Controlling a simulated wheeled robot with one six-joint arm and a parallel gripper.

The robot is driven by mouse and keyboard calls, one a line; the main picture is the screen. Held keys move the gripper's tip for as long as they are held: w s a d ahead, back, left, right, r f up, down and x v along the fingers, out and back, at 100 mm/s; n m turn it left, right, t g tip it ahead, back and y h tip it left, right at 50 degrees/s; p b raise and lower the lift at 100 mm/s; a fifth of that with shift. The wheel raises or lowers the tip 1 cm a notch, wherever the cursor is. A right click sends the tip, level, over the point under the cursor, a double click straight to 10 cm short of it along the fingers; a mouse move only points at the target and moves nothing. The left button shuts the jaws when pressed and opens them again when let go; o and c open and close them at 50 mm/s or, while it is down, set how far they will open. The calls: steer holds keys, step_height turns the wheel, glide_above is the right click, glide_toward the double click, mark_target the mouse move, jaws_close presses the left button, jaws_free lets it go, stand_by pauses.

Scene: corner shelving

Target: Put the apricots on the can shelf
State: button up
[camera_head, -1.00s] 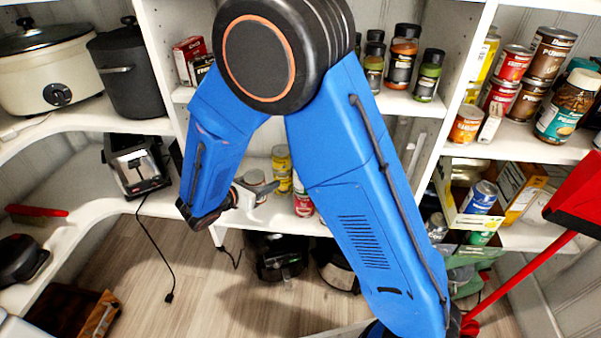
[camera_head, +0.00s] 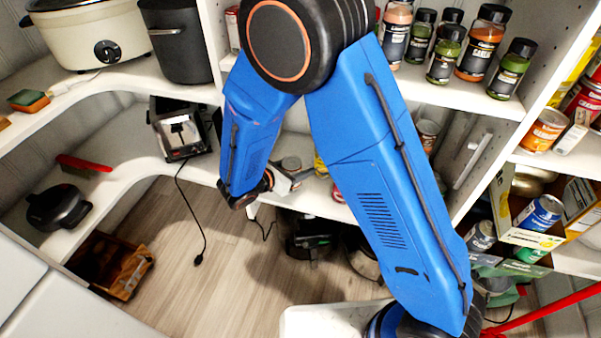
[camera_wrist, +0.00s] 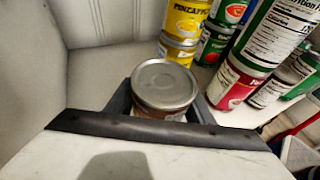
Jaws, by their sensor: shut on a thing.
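My gripper (camera_wrist: 161,102) is shut on a can (camera_wrist: 163,80) with a silver lid. The can is upright between the two dark fingers, and its label is mostly hidden, so I cannot read it. In the head view my gripper (camera_head: 283,182) is at the lower middle shelf, with the can's lid (camera_head: 290,163) just beyond it. Yellow pineapple cans (camera_wrist: 183,28) stand stacked on the can shelf (camera_wrist: 92,78), behind and right of the held can. Red-and-green cans (camera_wrist: 236,82) stand farther right. I cannot tell whether the held can touches the shelf.
Bare shelf and a wall lie left of the held can in the wrist view. In the head view a toaster (camera_head: 182,138) stands left of my arm. Dark appliances (camera_head: 305,235) sit on the floor below the shelf. Spice jars (camera_head: 483,45) fill the shelf above.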

steer(key=shift+f, duration=1.3)
steer(key=shift+f, duration=0.15)
steer(key=o, duration=1.4)
steer(key=shift+r, duration=0.2)
steer(key=v, duration=1.2)
steer(key=shift+f, duration=0.1)
